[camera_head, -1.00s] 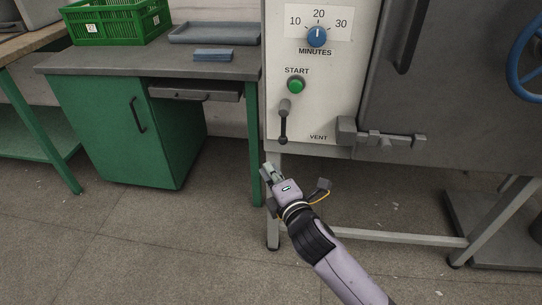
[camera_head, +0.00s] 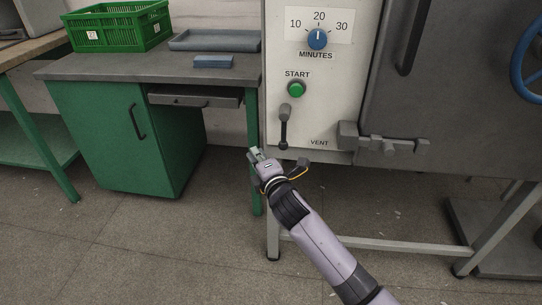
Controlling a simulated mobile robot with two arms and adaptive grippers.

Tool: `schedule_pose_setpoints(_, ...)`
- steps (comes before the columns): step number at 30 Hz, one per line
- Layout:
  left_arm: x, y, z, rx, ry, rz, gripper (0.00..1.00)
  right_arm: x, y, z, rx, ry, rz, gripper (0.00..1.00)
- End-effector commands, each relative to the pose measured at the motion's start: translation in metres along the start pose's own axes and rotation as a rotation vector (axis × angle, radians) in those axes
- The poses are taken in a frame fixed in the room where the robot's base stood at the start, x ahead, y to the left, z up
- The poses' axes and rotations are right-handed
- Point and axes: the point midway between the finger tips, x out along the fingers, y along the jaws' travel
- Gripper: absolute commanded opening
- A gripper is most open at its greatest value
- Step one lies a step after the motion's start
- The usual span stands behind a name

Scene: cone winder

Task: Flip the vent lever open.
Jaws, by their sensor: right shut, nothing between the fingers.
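The vent lever (camera_head: 284,128) is a dark lever on the lower left of the white control panel (camera_head: 330,90), left of the printed word VENT. It hangs straight down, with a grey hub at its top and a dark knob at its bottom end. My right gripper (camera_head: 255,154) is just below and left of the lever's knob, apart from it in the picture. Its fingers are shut and empty and point up and left. My left gripper is not in view.
Above the lever are a green START button (camera_head: 296,89) and a blue minutes dial (camera_head: 317,39). A grey door latch (camera_head: 384,143) juts out to the right. A green-legged desk (camera_head: 160,70) stands left, holding a green crate (camera_head: 117,28) and a grey tray (camera_head: 214,42).

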Motion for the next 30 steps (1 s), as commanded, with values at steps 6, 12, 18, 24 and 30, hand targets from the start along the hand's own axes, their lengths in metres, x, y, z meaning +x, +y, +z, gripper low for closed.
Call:
schedule_pose_setpoints(6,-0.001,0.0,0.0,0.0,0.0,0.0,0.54,-0.01,0.0,0.029,-0.002,0.0,0.0,0.0)
schedule_pose_setpoints(12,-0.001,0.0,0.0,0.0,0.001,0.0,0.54,-0.013,0.001,0.037,0.0,0.001,0.0,0.0)
schedule_pose_setpoints(18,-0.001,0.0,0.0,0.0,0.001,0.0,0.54,-0.013,0.0,0.037,0.0,0.001,0.0,0.0)
schedule_pose_setpoints(24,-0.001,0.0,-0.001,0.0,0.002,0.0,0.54,-0.013,0.001,0.038,-0.003,0.001,-0.001,0.0)
schedule_pose_setpoints(30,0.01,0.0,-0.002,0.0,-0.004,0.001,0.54,-0.013,0.001,0.04,-0.02,0.001,-0.011,0.0)
